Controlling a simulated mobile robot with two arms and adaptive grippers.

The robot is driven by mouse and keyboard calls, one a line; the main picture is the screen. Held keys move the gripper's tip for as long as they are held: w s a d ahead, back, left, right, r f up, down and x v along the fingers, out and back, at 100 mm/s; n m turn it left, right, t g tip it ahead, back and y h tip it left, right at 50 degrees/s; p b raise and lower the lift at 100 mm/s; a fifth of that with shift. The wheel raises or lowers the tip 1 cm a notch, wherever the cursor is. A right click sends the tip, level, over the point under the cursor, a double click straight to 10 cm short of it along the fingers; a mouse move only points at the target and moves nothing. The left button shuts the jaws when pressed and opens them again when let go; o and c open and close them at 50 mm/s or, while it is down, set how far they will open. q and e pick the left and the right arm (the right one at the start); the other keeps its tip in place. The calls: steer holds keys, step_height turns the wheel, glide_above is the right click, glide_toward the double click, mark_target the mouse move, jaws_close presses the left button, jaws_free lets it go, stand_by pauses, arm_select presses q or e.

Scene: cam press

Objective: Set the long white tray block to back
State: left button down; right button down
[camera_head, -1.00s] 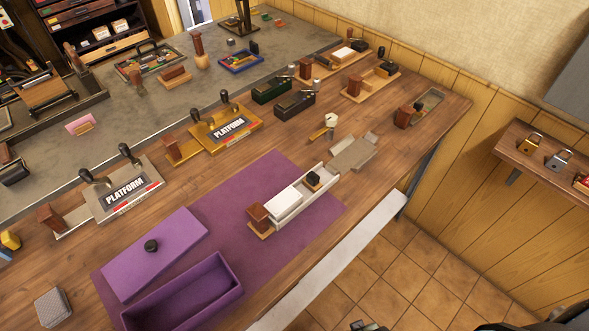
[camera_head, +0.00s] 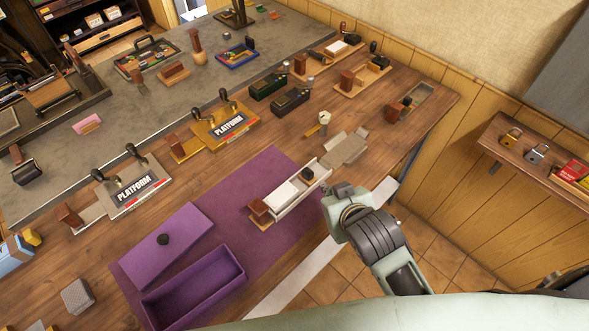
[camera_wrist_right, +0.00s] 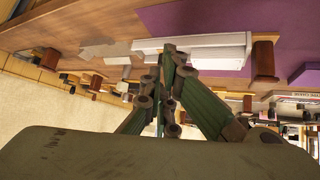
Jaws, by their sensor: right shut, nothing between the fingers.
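The long white tray block (camera_head: 285,194) lies in a narrow pale tray (camera_head: 299,200) on the purple mat, with a brown wooden block (camera_head: 261,211) at its near left end and a small black knob (camera_head: 308,174) toward its far end. In the right wrist view the white tray (camera_wrist_right: 195,42) appears just beyond my fingers. My right gripper (camera_head: 326,201) is beside the tray's right side in the head view; its fingers (camera_wrist_right: 170,50) are shut and empty. Whether they touch the tray is unclear. My left gripper is out of view.
An open purple box (camera_head: 195,285) and its lid (camera_head: 165,245) lie at the near left. Two PLATFORM fixtures (camera_head: 137,189) (camera_head: 229,128) stand behind the mat. A grey-beige plate (camera_head: 344,149) lies beyond the tray's far end. The table edge runs below my right arm.

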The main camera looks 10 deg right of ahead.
steer(key=w+a+r+n+t+y, duration=0.4)
steer(key=w+a+r+t+y, duration=0.25)
steer(key=w+a+r, duration=0.9)
steer(key=s+a+r+n+g+y, duration=0.3)
steer(key=a+n+g+y, duration=0.1)
steer(key=a+n+y, duration=0.25)
steer(key=s+a+r+n+g+y, duration=0.25)
steer(key=a+n+g+y, duration=0.2)
steer(key=a+n, duration=0.35)
steer(key=n+g+h, duration=0.4)
steer(key=g+h, duration=0.5)
steer(key=h, duration=0.6)
glide_toward(291, 186)
steer(key=shift+n, duration=0.25)
steer(key=b+x, duration=0.4)
steer(key=w+b+x, duration=0.1)
steer(key=b+x, duration=0.1)
steer(key=shift+d+f, duration=0.25)
steer(key=shift+d, duration=0.05)
steer(key=shift+a+f, duration=0.15)
